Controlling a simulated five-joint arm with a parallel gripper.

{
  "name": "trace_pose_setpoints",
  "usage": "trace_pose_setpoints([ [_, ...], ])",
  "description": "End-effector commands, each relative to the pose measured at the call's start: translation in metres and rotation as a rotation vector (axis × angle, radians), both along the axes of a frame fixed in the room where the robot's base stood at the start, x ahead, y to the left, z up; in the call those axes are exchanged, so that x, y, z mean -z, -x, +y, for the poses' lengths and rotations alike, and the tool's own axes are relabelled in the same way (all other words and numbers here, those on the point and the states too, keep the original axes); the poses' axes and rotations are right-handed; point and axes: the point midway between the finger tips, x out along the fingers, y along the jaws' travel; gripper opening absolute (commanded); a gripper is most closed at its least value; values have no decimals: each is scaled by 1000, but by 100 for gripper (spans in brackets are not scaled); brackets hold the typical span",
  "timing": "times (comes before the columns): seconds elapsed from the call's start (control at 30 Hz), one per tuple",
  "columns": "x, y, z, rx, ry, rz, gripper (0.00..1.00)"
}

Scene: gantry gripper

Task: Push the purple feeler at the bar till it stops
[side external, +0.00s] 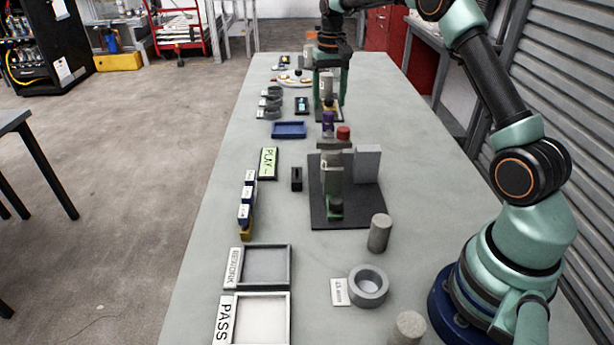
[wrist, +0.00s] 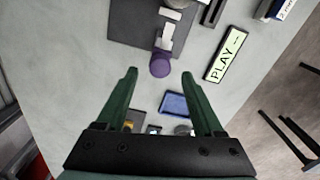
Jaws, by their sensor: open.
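The purple feeler (wrist: 160,65) shows as a rounded purple end in the wrist view, just past my open fingertips. In the side external view the purple feeler (side external: 328,118) is at the far end of a dark plate (side external: 350,212). A pale grey bar-like part (side external: 332,165) stands on this plate, in line with the feeler; it also shows in the wrist view (wrist: 165,38). My gripper (wrist: 159,76) is open, with nothing between its green fingers. In the side view my gripper (side external: 331,102) is beyond the feeler. Whether a finger touches the feeler cannot be told.
A grey block (side external: 367,160) stands on the plate, and a red knob (side external: 343,132) is close to the feeler. A PLAY sign (side external: 269,163) and a blue tray (side external: 289,130) lie left. Labelled trays (side external: 290,270), a grey ring (side external: 368,298) and grey cylinders (side external: 380,233) are nearer.

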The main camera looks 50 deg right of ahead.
Motion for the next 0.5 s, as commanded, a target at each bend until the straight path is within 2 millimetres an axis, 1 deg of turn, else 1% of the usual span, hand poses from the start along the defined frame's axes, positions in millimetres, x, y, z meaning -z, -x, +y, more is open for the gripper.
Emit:
trace_pose_setpoints([
  [0.03,9,1,0,0,-1,4,69],
  [0.1,18,1,0,0,-1,4,69],
  [0.2,27,0,0,0,-1,1,69],
  [0.33,33,0,0,0,0,0,69],
  [0.5,34,0,0,0,0,0,69],
])
